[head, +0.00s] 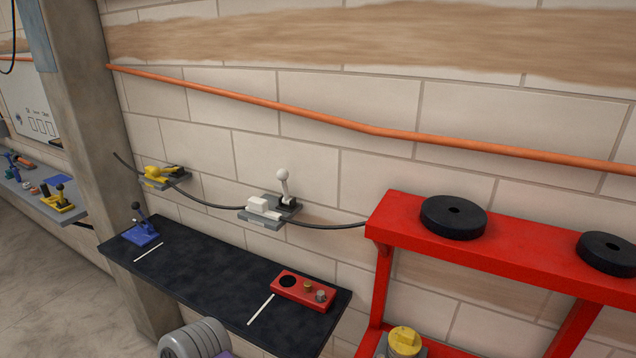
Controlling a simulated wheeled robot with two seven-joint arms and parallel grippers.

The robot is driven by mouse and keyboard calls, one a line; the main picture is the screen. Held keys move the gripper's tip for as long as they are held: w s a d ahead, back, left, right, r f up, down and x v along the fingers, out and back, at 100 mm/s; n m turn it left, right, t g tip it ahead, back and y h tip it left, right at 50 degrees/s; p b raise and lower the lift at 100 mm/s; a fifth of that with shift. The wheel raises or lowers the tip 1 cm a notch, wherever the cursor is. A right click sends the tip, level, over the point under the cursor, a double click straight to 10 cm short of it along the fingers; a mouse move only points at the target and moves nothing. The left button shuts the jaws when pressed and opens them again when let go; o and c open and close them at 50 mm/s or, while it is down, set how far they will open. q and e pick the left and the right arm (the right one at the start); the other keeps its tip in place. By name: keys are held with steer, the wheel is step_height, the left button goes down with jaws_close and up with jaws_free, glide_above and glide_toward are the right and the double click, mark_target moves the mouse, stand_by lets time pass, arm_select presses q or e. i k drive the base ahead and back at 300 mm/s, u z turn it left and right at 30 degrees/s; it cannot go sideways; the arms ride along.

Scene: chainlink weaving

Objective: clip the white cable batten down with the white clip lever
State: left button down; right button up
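The white cable batten (264,206) is a small white block on a grey base plate mounted at the brick wall, mid-picture. A black cable (212,204) runs to it from the left and leaves on the right. The white clip lever (284,185) has a white ball knob and stands upright at the right back of the same plate, on a black mount. The lever is not lying over the batten. Neither of my grippers shows in the head view.
A yellow clip (160,174) sits farther left on the cable. Below is a black shelf (205,273) with a blue lever clip (141,232) and a red block (303,291). A red stand (400,205) bearing black discs (453,217) stands right. An orange pipe (300,111) crosses above.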

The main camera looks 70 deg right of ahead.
mark_target(282, 175)
steer(key=k, duration=0.25)
steer(key=z, duration=1)
